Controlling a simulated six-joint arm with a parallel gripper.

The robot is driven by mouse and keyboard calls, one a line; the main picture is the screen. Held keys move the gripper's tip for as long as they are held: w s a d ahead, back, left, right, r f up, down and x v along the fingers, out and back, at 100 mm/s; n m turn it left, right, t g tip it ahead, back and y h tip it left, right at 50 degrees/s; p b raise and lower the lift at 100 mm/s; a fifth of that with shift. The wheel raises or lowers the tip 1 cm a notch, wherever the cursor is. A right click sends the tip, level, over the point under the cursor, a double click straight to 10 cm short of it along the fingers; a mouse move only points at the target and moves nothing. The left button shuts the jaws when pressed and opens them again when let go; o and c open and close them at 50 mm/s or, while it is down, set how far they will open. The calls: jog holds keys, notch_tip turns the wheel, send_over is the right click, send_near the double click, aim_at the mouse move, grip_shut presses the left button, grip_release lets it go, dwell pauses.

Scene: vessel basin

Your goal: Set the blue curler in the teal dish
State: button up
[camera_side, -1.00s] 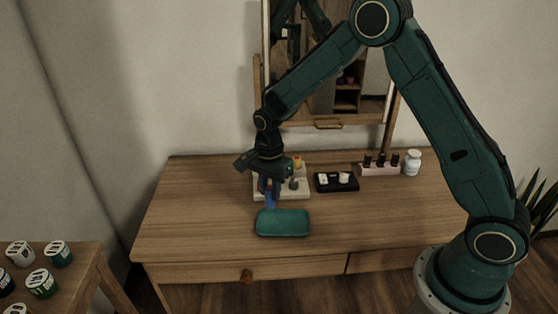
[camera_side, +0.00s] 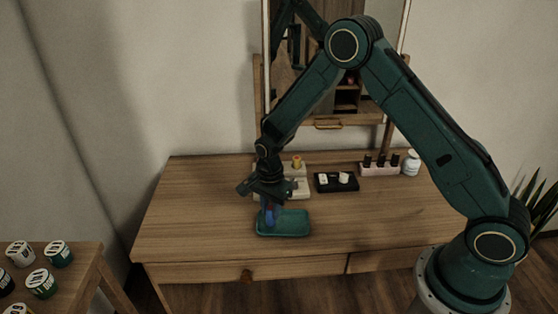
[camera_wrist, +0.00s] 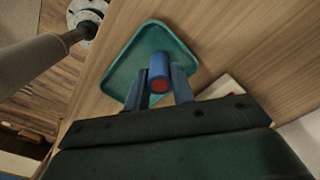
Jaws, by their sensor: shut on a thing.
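The teal dish (camera_side: 293,225) lies on the wooden dresser top near its front edge. It also shows in the wrist view (camera_wrist: 135,60). The blue curler (camera_wrist: 158,67), with a red end, is between the two fingers of my gripper (camera_wrist: 160,90), which is shut on it. In the side view the blue curler (camera_side: 270,215) hangs upright below my gripper (camera_side: 269,206), over the left part of the dish. I cannot tell whether its lower end touches the dish floor.
A pale tray (camera_side: 299,187) with a yellow-topped piece stands behind the dish, partly hidden by my gripper. To its right are a black tray (camera_side: 336,182), a pink rack of dark bottles (camera_side: 380,167) and a white jar (camera_side: 411,163). The dresser's left side is clear.

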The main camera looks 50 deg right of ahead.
aim_at(270, 207)
jog(key=shift+f, duration=0.1)
jog(key=o, duration=1)
notch_tip(270, 207, up, 12)
jog(key=shift+r, duration=0.15)
dwell(0.4)
dwell(0.4)
